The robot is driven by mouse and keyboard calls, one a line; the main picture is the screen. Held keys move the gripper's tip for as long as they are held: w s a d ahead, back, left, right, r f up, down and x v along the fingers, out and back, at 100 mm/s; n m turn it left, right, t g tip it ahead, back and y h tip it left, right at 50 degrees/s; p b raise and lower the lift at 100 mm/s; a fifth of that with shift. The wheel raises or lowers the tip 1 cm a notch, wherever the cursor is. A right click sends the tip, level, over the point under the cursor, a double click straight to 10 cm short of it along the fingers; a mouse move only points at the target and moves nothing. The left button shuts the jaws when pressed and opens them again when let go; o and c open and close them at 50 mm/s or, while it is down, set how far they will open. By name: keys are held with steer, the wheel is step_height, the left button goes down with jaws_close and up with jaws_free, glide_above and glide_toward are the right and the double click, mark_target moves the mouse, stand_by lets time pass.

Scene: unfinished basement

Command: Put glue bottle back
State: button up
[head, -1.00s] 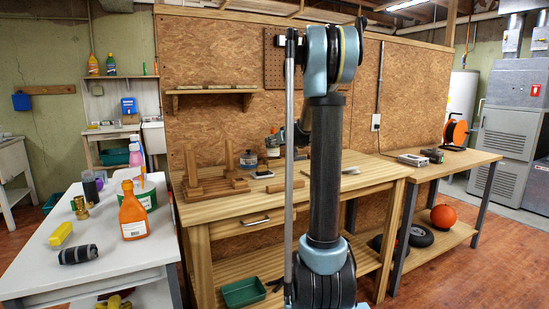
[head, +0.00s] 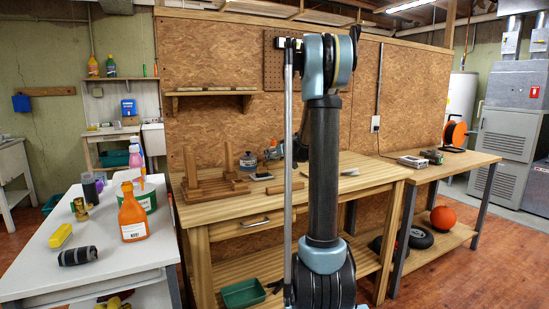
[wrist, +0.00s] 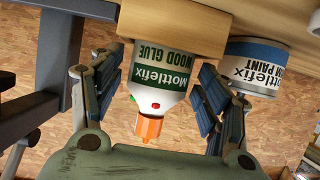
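The wood glue bottle (wrist: 158,80) is white and green with an orange nozzle. It appears upside down in the wrist view, as does the printing on the can beside it. It sits between the two fingers of my gripper (wrist: 157,92), its nozzle towards the palm. The fingers are spread on either side with narrow gaps, so my gripper looks open around the bottle. A wooden block (wrist: 172,28) hides the bottle's base. In the head view my gripper (head: 271,153) is low over the workbench (head: 335,187), partly hidden by my arm; the bottle is hard to make out there.
A paint can (wrist: 256,66) stands close beside the bottle. A wooden shelf (head: 210,93) hangs above. A white table (head: 85,245) at left holds an orange bottle (head: 132,215).

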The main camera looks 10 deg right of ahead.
steer(key=shift+s+r, duration=0.1)
steer(key=shift+r, duration=0.05)
steer(key=v, duration=1.1)
steer(key=shift+s, duration=0.35)
steer(key=shift+d+r, duration=0.15)
